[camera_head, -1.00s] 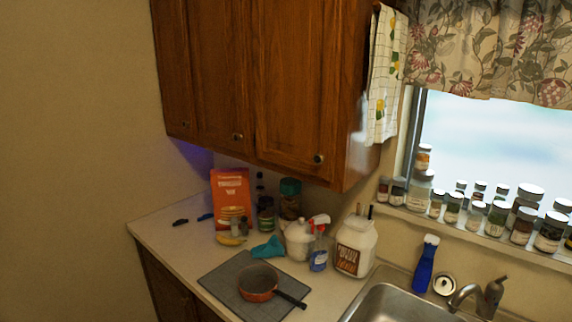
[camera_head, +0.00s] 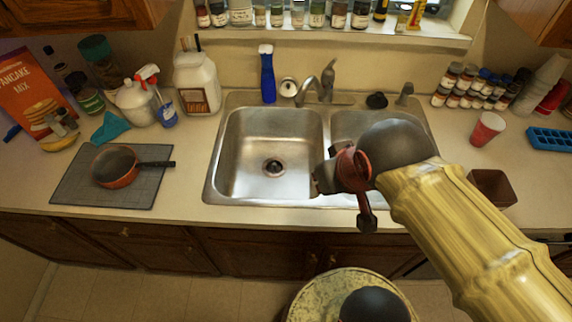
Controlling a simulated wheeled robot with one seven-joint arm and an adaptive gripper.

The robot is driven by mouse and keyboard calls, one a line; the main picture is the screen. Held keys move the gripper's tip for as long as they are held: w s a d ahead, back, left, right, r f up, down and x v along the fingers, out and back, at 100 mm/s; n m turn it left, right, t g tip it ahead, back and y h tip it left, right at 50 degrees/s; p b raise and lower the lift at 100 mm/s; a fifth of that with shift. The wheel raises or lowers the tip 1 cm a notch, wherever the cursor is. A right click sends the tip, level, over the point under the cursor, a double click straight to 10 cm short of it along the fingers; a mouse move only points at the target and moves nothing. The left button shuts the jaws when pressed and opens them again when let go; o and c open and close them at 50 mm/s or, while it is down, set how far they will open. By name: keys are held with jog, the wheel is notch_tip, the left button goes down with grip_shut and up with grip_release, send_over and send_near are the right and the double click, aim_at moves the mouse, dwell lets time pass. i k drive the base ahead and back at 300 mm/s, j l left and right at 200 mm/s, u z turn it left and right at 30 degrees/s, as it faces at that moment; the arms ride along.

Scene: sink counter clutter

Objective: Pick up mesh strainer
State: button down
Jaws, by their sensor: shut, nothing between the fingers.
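A small round metal piece with a dark centre (camera_head: 288,87) stands on the counter behind the sink, left of the faucet. It may be the mesh strainer, but it is too small for me to make out any mesh. My gripper (camera_head: 326,178) is in front of it, over the divider and right basin of the sink, with nothing visible in it. My arm comes in from the lower right. The gripper is shut and well apart from the round piece.
A double sink (camera_head: 272,150) lies below, with a faucet (camera_head: 326,82) behind it. A pan (camera_head: 117,168) sits on a grey mat (camera_head: 150,190). A red cup (camera_head: 487,128) is at right.

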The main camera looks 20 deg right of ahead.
aim_at(274, 167)
jog(key=k+z, duration=0.1)
jog(key=z, duration=2.1)
jog(key=u, duration=2.2)
jog(key=i+j+z, duration=0.25)
jog(key=j, duration=0.15)
jog(key=j+z, duration=0.2)
jog(key=j, duration=0.15)
jog(key=i+j+z, duration=0.1)
jog(key=j+z, duration=0.15)
jog(key=j, duration=0.15)
